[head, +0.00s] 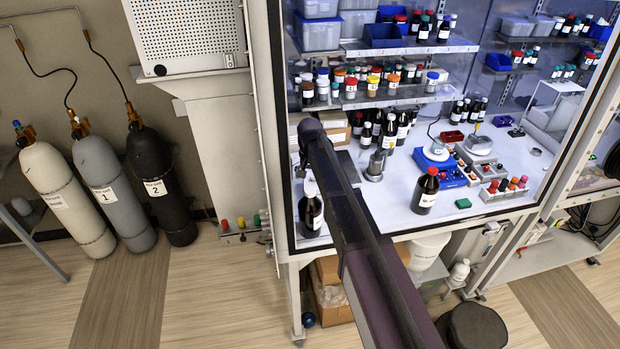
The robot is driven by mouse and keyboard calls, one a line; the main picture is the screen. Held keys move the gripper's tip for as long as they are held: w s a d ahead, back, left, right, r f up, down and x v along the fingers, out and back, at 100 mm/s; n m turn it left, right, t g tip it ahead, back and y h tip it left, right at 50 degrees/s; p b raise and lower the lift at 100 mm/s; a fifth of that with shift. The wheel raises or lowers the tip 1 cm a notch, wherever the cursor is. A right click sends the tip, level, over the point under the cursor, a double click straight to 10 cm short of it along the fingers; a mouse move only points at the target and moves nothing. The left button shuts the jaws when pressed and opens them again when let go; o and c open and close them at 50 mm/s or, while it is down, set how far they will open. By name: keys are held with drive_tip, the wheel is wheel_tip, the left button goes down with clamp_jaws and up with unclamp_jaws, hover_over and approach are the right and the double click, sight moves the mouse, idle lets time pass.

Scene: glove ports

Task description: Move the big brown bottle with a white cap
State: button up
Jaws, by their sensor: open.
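A big brown bottle with a white cap (311,214) stands upright at the front left of the cabinet's white worktop, close to the left frame. It has a white label, and my arm hides part of its right side and top. My arm crosses the view from the bottom right up into the cabinet. The small part of my gripper (301,171) that shows is dark, beside the arm's far end and just above the bottle's cap in the picture. It is open; its fingers are mostly hidden, and I cannot tell how far it is from the cap.
A similar brown bottle with a red cap (425,191) stands right of my arm. Behind are a metal vessel (374,167), a blue stirrer (434,158) and several dark bottles. Racks with colored caps (506,189) stand at right.

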sight(310, 191)
drive_tip(key=shift+f+b, duration=3.6)
drive_tip(key=shift+f, duration=0.35)
drive_tip(key=shift+s, duration=0.1)
clamp_jaws()
